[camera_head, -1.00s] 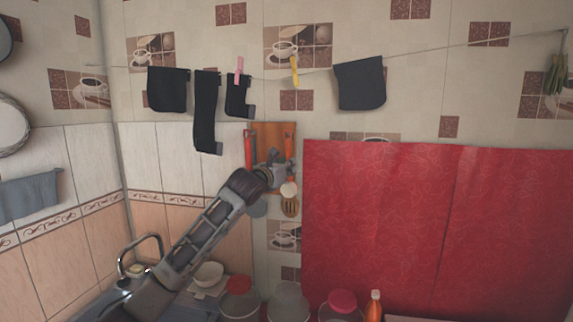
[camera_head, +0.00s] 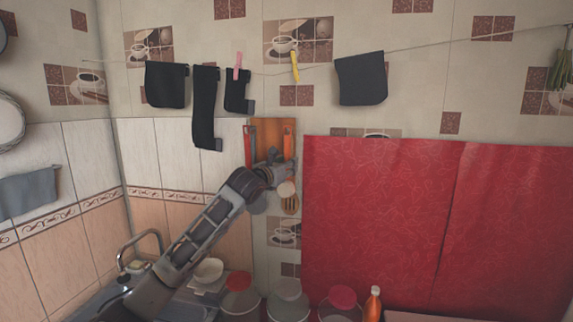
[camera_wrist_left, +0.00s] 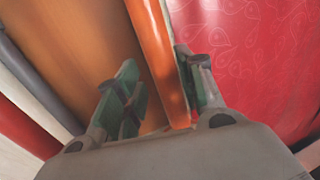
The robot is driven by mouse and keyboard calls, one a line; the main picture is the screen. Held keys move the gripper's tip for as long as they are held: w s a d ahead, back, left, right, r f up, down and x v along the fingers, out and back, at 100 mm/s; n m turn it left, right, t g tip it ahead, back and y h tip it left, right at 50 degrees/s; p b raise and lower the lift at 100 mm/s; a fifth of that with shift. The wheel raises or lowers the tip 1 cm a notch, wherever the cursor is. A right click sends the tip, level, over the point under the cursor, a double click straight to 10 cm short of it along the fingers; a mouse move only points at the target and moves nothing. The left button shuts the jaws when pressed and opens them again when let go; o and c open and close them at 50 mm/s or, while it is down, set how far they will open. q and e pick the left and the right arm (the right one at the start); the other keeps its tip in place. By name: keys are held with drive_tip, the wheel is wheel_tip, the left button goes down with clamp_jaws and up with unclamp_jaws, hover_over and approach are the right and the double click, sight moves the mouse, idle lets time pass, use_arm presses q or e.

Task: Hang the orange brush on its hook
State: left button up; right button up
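An orange handle (camera_head: 288,142), seemingly the orange brush's, stands upright against the wall in the head view. In the left wrist view the handle (camera_wrist_left: 158,45) runs between the fingers of my left gripper (camera_wrist_left: 160,78). It lies close to the right finger, with a gap to the left finger, so the gripper looks open around it. In the head view my left gripper (camera_head: 283,164) is at the wall beside the hanging utensils and covers part of the handle. The brush's head and its hook cannot be made out clearly. My right gripper is not in view.
An orange-brown board (camera_head: 268,134) and a red handle (camera_head: 248,148) hang left of the orange handle. A slotted spatula (camera_head: 290,204) shows below my gripper. A red panel (camera_head: 380,220) is close on the right.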

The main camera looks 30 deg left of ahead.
use_arm(q)
drive_tip(key=shift+s+d+r, duration=0.15)
drive_tip(key=shift+s+r, duration=0.15)
drive_tip(key=shift+s+f, duration=0.1)
drive_tip(key=shift+s, duration=0.3)
drive_tip(key=s, duration=1)
drive_tip(key=shift+s, duration=0.4)
drive_tip(key=shift+f, duration=0.15)
idle(0.7)
